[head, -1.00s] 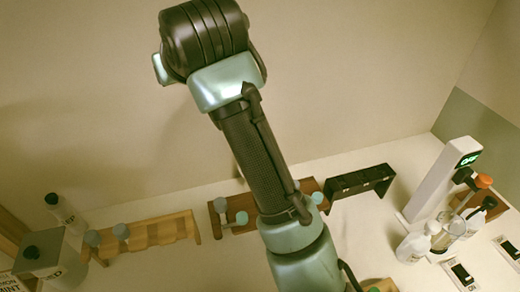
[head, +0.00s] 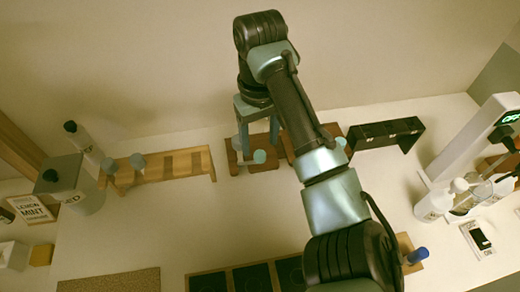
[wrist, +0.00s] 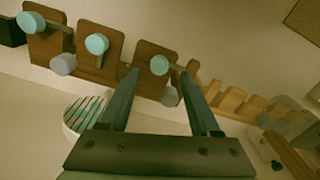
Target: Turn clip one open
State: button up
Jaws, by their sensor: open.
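Brown plates with teal and grey round knobs stand along the back of the white counter. Which of them is clip one, no readable label tells. In the head view, my gripper (head: 243,148) points down at the left plate, near its teal knob (head: 259,156) and grey knob (head: 236,142). In the wrist view, my gripper (wrist: 160,75) is open and empty, and the same teal knob (wrist: 159,65) shows between the fingertips. The grey knob (wrist: 170,97) is below it. Contact cannot be told. Two more plates (wrist: 90,50) with knobs stand to the left in that view.
A light wooden rack (head: 190,163) stands left of the plates, a black rack (head: 385,135) right. Farther left are a grey box (head: 75,190) and a white bottle (head: 84,142). At right are a white stand (head: 470,140) and bottle (head: 433,205). Dark-panelled tray (head: 205,283) lies in front.

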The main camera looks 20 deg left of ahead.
aim_at(260, 154)
jog(key=shift+f, duration=1.85)
grip_shut()
